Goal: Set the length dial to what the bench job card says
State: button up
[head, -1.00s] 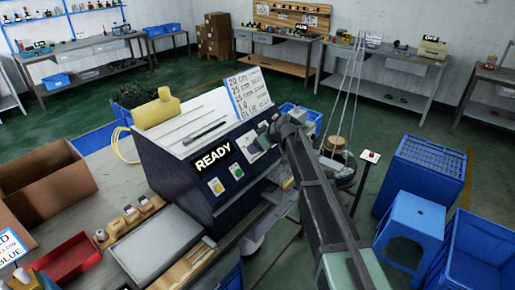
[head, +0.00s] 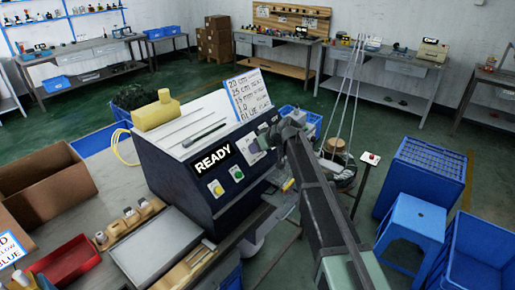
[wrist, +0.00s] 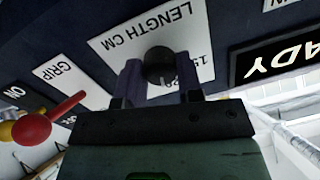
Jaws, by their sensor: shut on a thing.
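The length dial is a round black knob (wrist: 159,64) on a white plate marked "LENGTH CM" (wrist: 203,38), seen upside down in the wrist view. My gripper (wrist: 160,78) is shut on the knob, one finger on each side. A small light pointer mark shows on the knob, and part of the scale, with digits partly hidden by the fingers, lies beside it. In the head view my gripper (head: 262,140) is at the dark machine's front panel and mostly hides the dial. The job card (head: 249,94) stands on the machine; its top line seems to read 22 cm, but the print is small.
The machine's display (head: 212,159) reads READY, with yellow and green buttons below. In the wrist view a red-ended lever (wrist: 48,119) is near the "GRIP" plate (wrist: 62,75), left of my gripper. Blue crates and a blue stool (head: 411,222) stand at right.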

jog(key=m, duration=0.4)
jog(key=shift+f+m, duration=0.1)
jog(key=shift+m, duration=0.2)
jog(key=m+b, duration=0.1)
jog(key=m, duration=0.3)
jog(key=shift+y, duration=0.3)
jog(key=shift+m, duration=0.4)
jog(key=o, duration=0.9)
